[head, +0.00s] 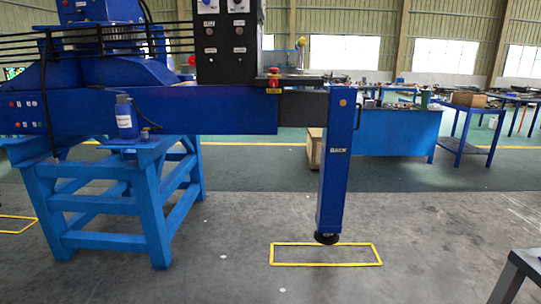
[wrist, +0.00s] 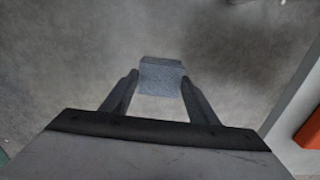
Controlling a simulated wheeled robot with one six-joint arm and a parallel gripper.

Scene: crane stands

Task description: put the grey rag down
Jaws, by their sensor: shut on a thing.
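The grey rag (wrist: 161,78) shows in the wrist view as a small grey-blue piece of cloth between my two fingertips. My gripper (wrist: 158,88) is shut on it, with one dark finger on each side. The rag hangs over bare grey floor, and I cannot tell how high above it. Neither the rag nor my gripper shows in the head view.
A blue machine (head: 150,105) rests on a blue stand (head: 105,200); its blue leg (head: 333,165) stands at a yellow floor rectangle (head: 325,264). Blue workbenches (head: 395,132) stand behind. An orange thing (wrist: 308,130) lies on a pale surface at right in the wrist view.

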